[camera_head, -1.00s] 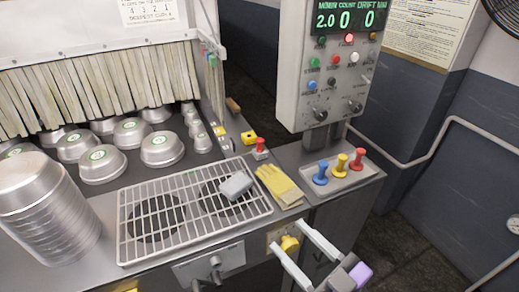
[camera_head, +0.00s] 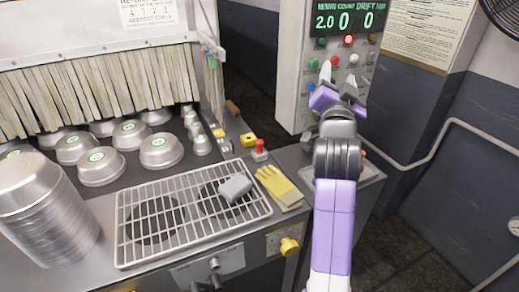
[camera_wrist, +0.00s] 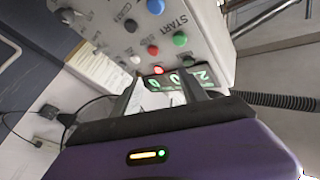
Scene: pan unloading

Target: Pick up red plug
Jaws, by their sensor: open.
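The red plug (camera_head: 364,154) shows only as a small patch of red at the right edge of my arm, above the small tray (camera_head: 370,175) on the side counter. My arm hides most of it, and the blue and yellow plugs cannot be made out. My gripper (camera_head: 343,78) is open and raised in front of the control panel (camera_head: 294,70), above and apart from the plugs. In the wrist view my open gripper (camera_wrist: 160,95) faces the panel (camera_wrist: 185,15), and no plug shows there.
A red-topped knob (camera_head: 260,146) stands behind the gloves. Metal pans (camera_head: 161,150) and a pan stack (camera_head: 45,210) fill the left. A yellow knob (camera_head: 289,246) sticks out in front.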

